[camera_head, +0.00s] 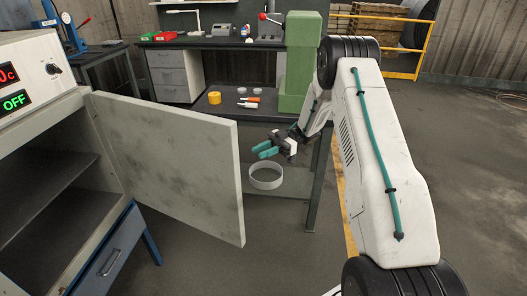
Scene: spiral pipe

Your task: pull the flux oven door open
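The flux oven (35,165) stands at the left, a white cabinet with a red and a green display on top. Its door (170,165) is swung wide open, showing the empty-looking dark shelves inside. The door's inner face shows; its outer face and any handle are hidden. My gripper (262,151) has teal fingertips and is just right of the door's free edge, in front of the workbench. The fingers look parted with nothing seen between them. I cannot tell whether the gripper touches the door.
Floor at the right is clear.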

